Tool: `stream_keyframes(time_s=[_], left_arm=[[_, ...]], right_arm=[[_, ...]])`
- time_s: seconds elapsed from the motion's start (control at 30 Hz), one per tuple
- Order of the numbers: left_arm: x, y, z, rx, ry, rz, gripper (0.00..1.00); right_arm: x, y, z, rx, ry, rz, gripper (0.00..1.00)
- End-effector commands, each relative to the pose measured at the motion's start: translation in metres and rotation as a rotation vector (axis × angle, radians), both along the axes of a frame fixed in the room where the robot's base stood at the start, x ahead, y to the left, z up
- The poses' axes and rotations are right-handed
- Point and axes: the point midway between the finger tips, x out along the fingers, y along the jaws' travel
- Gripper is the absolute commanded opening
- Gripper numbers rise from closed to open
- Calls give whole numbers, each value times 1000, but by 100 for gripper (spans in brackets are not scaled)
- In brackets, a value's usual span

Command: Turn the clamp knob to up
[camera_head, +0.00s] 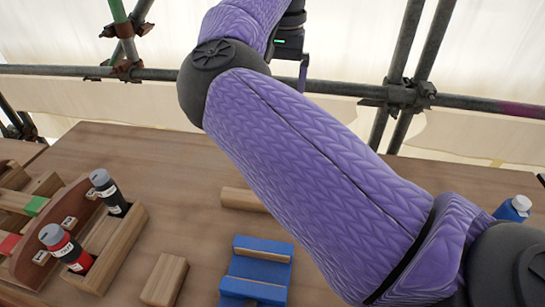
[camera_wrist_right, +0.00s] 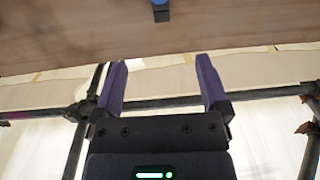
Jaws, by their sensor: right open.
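My right gripper (camera_wrist_right: 161,62) is open and empty in the right wrist view, its two purple fingers wide apart. In the head view the right gripper (camera_head: 303,75) is partly cut off at the top and lies beyond my raised purple forearm. A small blue round part (camera_wrist_right: 160,3) on a dark block (camera_wrist_right: 161,14) shows at the top edge of the right wrist view, over the wooden surface and apart from the fingers. I cannot tell if it is the clamp knob or how it is turned. No clamp knob shows clearly in the head view. My left gripper is not in view.
A wooden table (camera_head: 150,160) holds a wooden rack (camera_head: 122,247) with a black bottle (camera_head: 109,193) and a red bottle (camera_head: 66,248), a blue cradle (camera_head: 262,258), wooden blocks (camera_head: 165,281) and a blue bottle (camera_head: 513,207). Scaffold poles (camera_head: 402,95) stand behind.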

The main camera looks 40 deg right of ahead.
Motion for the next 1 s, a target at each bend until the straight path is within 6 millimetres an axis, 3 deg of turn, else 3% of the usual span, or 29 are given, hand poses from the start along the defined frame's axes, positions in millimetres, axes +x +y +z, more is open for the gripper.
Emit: stream_keyframes(time_s=[0.03, 0.1, 0.2, 0.37, 0.7, 0.83, 1.0], left_arm=[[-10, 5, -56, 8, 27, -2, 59], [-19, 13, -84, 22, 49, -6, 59], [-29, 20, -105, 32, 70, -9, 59], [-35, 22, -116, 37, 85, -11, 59], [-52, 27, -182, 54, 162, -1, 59], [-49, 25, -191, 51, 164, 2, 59], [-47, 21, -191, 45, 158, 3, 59]], right_arm=[[4, 0, -65, 0, 22, 0, 95], [7, 0, -99, 0, 35, 0, 95], [9, 0, -125, 0, 45, 0, 95], [9, 0, -139, 0, 49, 0, 95], [10, 0, -216, 1, 52, -1, 95], [9, 0, -226, 1, 49, 0, 95], [9, 0, -225, 1, 46, -1, 95]])
